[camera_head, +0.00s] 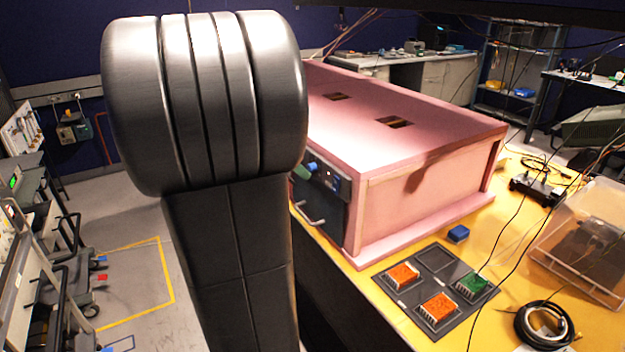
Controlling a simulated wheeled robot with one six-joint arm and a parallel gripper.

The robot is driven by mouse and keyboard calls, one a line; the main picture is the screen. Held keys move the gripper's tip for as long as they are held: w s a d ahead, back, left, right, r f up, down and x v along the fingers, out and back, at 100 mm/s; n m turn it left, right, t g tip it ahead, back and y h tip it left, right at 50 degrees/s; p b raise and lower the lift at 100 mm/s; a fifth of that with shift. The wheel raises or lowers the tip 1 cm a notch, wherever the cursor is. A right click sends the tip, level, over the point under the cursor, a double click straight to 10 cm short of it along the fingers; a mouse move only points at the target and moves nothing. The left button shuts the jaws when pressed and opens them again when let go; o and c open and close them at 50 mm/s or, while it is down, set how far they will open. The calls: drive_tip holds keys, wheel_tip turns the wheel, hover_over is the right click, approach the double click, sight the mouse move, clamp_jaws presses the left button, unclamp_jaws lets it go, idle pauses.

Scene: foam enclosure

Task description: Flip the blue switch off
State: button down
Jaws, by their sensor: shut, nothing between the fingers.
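A dark panel (327,207) is set in the front face of the pink foam enclosure (420,140). On its upper part a small blue part (336,185) shows, which looks like the blue switch. It is too small to tell its position. A light blue knob-like part (313,168) sticks out to its left, beside a small green piece at the arm's edge. My dark arm fills the left middle of the view and covers the panel's left side. My gripper is not visible; the arm may hide it.
A metal handle (311,216) crosses the panel's lower part. Open floor lies left.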

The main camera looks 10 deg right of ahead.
drive_tip(key=v, duration=0.5)
drive_tip(key=shift+w+r, duration=0.1)
drive_tip(key=f+b, duration=0.2)
drive_tip(key=b, duration=0.5)
drive_tip(key=shift+a, duration=0.1)
drive_tip(key=shift+r+y+b, duration=0.15)
drive_tip(key=shift+y+b, duration=0.15)
drive_tip(key=shift+b, duration=0.45)
drive_tip(key=shift+r, duration=0.1)
